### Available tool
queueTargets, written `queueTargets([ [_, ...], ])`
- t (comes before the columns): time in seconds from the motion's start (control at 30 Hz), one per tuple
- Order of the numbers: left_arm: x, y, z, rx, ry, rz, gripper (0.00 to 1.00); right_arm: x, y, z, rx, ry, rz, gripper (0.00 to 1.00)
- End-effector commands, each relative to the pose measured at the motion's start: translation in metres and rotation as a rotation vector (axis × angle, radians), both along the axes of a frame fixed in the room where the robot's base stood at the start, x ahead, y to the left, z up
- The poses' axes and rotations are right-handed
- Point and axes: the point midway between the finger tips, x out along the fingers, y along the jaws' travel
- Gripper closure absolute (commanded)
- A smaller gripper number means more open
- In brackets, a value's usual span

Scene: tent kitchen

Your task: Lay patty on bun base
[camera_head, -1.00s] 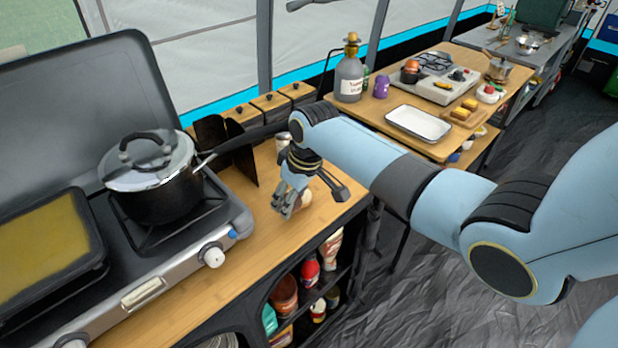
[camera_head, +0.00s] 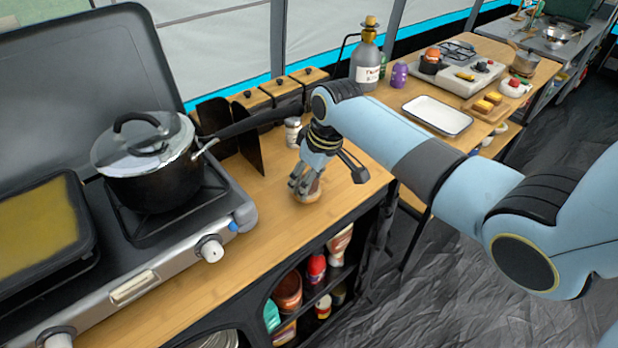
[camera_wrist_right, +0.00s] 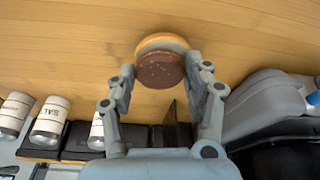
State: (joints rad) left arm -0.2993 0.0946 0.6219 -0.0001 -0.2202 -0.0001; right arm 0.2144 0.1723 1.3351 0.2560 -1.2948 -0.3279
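The brown round patty (camera_wrist_right: 160,70) shows in the right wrist view between the fingertips of my right gripper (camera_wrist_right: 161,66), which touch or nearly touch its two sides. The tan bun base (camera_wrist_right: 158,41) is just behind the patty, its pale face and rim showing past the upper edge. Patty and bun overlap in this view, and I cannot tell whether they touch. In the head view my right gripper (camera_head: 306,188) points down over the bun base (camera_head: 307,197) on the wooden counter; its fingers mostly hide the patty. My left gripper is not in view.
A lidded black pot (camera_head: 158,175) stands on the stove (camera_head: 180,240) at left, its handle reaching toward my wrist. A jar (camera_head: 292,131) and wooden-topped boxes (camera_head: 303,77) stand behind. The counter's front edge is close; bare wood lies left of the gripper.

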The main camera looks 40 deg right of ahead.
Motion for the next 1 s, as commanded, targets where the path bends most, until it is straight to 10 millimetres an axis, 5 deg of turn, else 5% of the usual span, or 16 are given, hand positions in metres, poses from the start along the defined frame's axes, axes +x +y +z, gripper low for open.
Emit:
queueTargets([
  [0.2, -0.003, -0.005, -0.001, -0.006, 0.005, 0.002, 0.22, 0.000, 0.000, 0.000, 0.001, 0.000, 0.000, 0.26],
  [0.53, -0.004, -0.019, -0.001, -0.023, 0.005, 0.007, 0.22, 0.000, 0.000, 0.006, 0.000, -0.002, 0.000, 0.26],
  [0.7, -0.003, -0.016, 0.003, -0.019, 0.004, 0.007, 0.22, -0.008, -0.003, 0.035, -0.001, -0.004, 0.000, 0.26],
  [1.0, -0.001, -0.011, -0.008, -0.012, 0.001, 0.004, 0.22, -0.084, -0.025, 0.029, -0.003, 0.002, 0.002, 0.26],
])
